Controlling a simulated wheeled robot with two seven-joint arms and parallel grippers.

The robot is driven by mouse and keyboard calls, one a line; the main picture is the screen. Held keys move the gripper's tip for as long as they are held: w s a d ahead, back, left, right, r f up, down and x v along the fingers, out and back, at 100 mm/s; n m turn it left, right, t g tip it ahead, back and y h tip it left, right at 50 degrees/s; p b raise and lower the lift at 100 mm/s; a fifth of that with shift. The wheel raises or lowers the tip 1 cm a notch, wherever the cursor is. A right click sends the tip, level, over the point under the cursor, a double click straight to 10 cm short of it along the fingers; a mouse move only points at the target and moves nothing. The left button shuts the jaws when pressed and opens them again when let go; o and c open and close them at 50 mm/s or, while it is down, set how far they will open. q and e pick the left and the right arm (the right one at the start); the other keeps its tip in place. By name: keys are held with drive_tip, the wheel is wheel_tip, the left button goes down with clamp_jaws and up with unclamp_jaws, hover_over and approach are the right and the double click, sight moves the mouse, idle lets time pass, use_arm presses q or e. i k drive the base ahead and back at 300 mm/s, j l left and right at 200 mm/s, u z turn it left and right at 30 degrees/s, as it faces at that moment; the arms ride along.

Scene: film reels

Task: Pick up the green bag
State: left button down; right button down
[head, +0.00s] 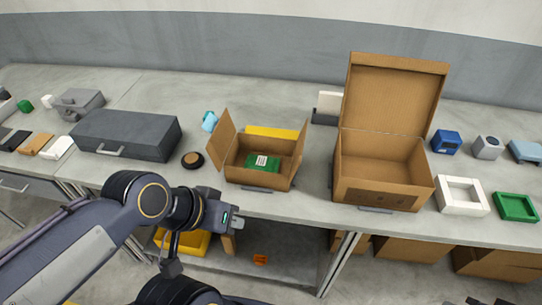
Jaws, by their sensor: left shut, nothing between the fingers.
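A green bag (262,161) with a white label lies inside the small open cardboard box (232,171) in the middle of the table. My left gripper (233,219) is at the table's front edge, in front of and slightly left of this box, apart from the bag. It is shut and empty. My right gripper is not in view.
A larger open cardboard box (382,192) with a raised lid stands to the right. A dark grey case (125,135) lies to the left, with a round dark-topped object (193,160) beside it. A white frame (462,197) and a green tray (516,207) are at the right.

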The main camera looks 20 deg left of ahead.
sight(255, 161)
drive_tip(key=i+l+u, duration=0.4)
drive_tip(key=l, duration=0.25)
drive_tip(key=l+u, duration=0.2)
drive_tip(key=l, duration=0.15)
drive_tip(key=u, duration=2.15)
